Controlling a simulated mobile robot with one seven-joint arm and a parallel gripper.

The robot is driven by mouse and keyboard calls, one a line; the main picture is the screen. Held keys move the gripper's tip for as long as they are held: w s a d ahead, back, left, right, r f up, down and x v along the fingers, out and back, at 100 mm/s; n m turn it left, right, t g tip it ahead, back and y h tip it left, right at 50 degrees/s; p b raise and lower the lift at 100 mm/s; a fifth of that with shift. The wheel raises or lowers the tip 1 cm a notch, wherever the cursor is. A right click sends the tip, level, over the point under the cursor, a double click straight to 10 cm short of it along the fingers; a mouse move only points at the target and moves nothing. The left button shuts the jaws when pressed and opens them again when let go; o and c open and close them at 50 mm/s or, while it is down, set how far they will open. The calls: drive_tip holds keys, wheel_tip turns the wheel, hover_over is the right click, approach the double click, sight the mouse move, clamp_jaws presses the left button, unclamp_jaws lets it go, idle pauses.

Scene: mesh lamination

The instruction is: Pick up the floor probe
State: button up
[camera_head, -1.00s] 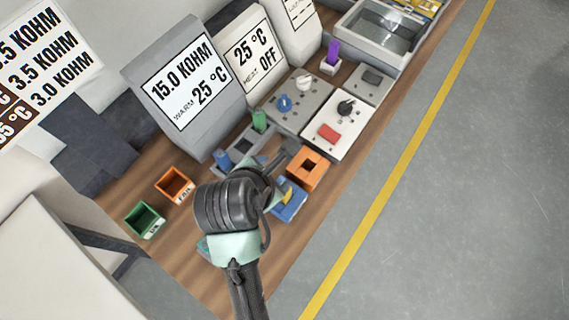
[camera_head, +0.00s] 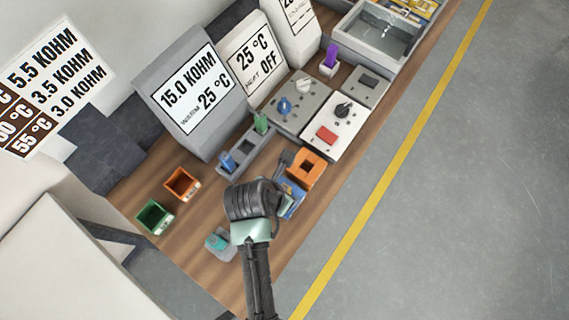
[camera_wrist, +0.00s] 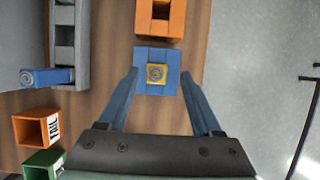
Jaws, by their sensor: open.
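No label that reads "floor probe" is legible, so I cannot tell for sure which piece it is. In the wrist view a small piece with a yellow square top and round grey centre (camera_wrist: 157,73) sits in a square blue block (camera_wrist: 144,86). My gripper (camera_wrist: 159,76) is open above this block, one finger to each side, with nothing held. In the head view my wrist partly hides the blue block (camera_head: 293,205). A blue upright piece (camera_head: 227,162) and a green one (camera_head: 261,123) stand in a grey rack (camera_head: 246,146).
A hollow orange block (camera_head: 306,168) is close beyond the blue one. An orange bin (camera_head: 182,184) and a green bin (camera_head: 154,217) stand left. A grey piece with a teal top (camera_head: 218,243) lies near the front. Control boxes and a purple piece (camera_head: 332,55) are farther back.

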drive_tip(key=shift+w+p+x, duration=0.15)
drive_tip(key=shift+p+x, duration=0.05)
drive_tip(key=shift+x, duration=1.05)
drive_tip(key=shift+w+p+x, duration=0.1)
drive_tip(key=shift+p+x, duration=0.05)
drive_tip(key=shift+x, duration=1.05)
drive_tip(key=shift+a, duration=0.1)
clamp_jaws()
